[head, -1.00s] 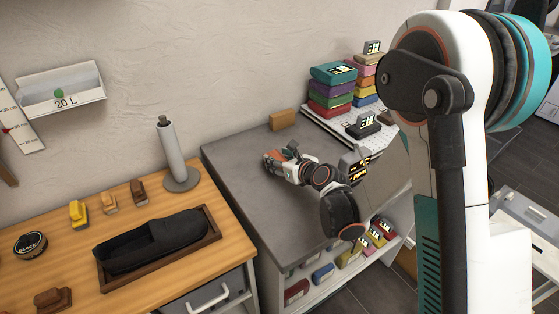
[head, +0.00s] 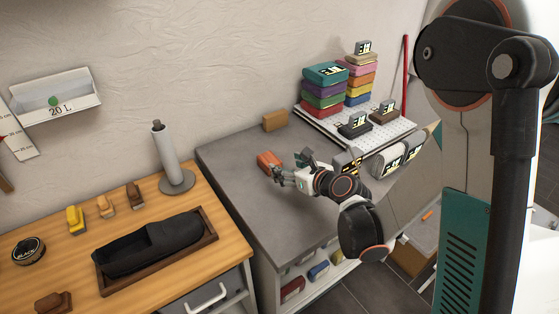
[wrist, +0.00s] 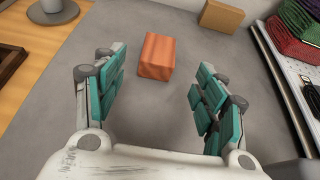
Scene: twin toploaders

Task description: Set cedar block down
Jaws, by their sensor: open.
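The cedar block, an orange-brown block (head: 269,163), rests flat on the grey counter (head: 235,160). In the wrist view the block (wrist: 157,57) lies ahead of my gripper, with bare counter around it. My gripper (head: 290,169) is open and empty, just to the right of the block in the head view. In the wrist view its teal-padded fingers (wrist: 157,82) are spread wide, and the block shows beyond the space between them, apart from both.
A tan block (head: 275,121) stands near the wall at the counter's back. A white pegboard tray (head: 327,134) with stacked coloured cloths (head: 325,88) is at the back right. A wooden bench (head: 75,255) with a grey roll on a stand (head: 170,160) is at left.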

